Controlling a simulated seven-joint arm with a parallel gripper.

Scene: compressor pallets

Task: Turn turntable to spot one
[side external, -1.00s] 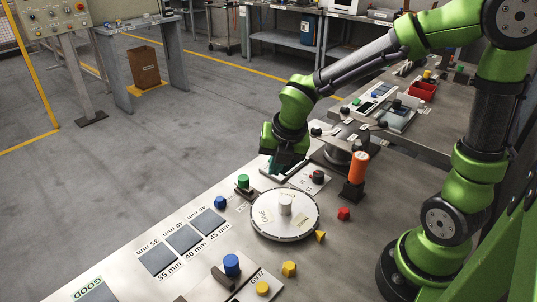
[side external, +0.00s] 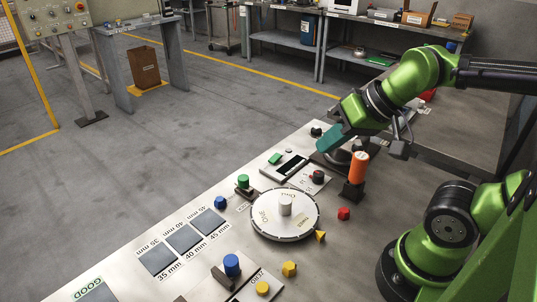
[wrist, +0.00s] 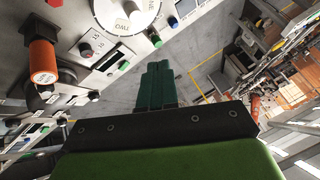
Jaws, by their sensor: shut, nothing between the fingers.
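The white turntable (side external: 263,228) lies flat on the steel bench with a grey knob (side external: 285,206) standing at its centre. Its ONE label is on the left part, TWO at the far side, and a third label on the right lies nearest the yellow pointer (side external: 320,236). The turntable also shows at the top of the wrist view (wrist: 108,14), partly cut off. My gripper (side external: 327,140) is raised beyond and to the right of the turntable, apart from it. In the wrist view its teal fingers (wrist: 157,68) are together and empty.
An orange cylinder on a black stand (side external: 358,168) rises right of the turntable. A red block (side external: 343,213), a yellow block (side external: 289,268), a blue cylinder (side external: 232,264) and a green knob (side external: 243,181) stand around it. Dark square pads (side external: 184,238) lie to the left.

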